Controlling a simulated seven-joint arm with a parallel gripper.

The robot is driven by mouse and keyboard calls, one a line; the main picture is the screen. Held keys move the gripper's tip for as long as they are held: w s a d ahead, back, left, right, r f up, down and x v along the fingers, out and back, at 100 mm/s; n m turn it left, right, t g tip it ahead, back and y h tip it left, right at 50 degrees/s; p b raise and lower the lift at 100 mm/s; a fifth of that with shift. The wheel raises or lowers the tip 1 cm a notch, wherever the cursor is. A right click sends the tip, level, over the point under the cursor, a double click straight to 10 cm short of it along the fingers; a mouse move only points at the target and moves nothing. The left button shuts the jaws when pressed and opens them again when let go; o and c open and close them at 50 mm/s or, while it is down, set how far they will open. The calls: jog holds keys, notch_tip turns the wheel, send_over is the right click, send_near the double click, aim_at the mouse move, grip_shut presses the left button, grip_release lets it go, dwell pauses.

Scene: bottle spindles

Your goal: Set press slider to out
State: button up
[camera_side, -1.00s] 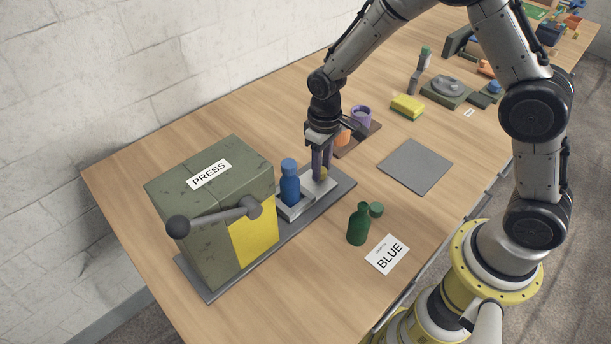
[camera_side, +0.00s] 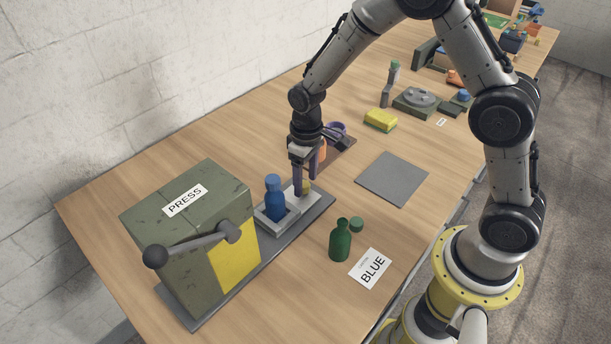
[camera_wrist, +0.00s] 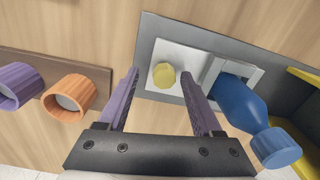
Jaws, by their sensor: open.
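The press (camera_side: 190,225) is a green-grey box with a yellow front panel and a lever. Its light grey slider (camera_side: 268,222) lies on the dark base plate, clear of the box, towards the plate's far end. A blue bottle (camera_side: 275,202) stands in the slider's pocket. A yellow knob (camera_wrist: 164,76) sits on the slider's outer end. My gripper (camera_side: 306,190) points down over that end. In the wrist view my gripper (camera_wrist: 160,73) is open, with one finger on each side of the knob. I cannot tell whether a finger touches it.
A green bottle (camera_side: 340,242), a green cap (camera_side: 356,224) and a BLUE card (camera_side: 370,268) are in front of the plate. An orange cup (camera_wrist: 70,93) and a purple cup (camera_wrist: 16,84) are close beside my gripper. A grey mat (camera_side: 392,178) lies to the right.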

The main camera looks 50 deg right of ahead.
notch_tip(320, 180, up, 14)
dwell(0.6)
jog(key=shift+d, duration=0.15)
jog(key=s+d+r+t, duration=0.2)
jog(key=s+r+t, duration=0.2)
jog(key=s+r, duration=0.7)
jog(key=s+d+f+m+t, duration=0.1)
jog(key=s+f, duration=0.1)
jog(key=s, duration=1)
jog(key=shift+s+d+f+m+t, duration=0.25)
jog(key=shift+s+d+m+t, duration=0.05)
jog(key=shift+m, duration=0.1)
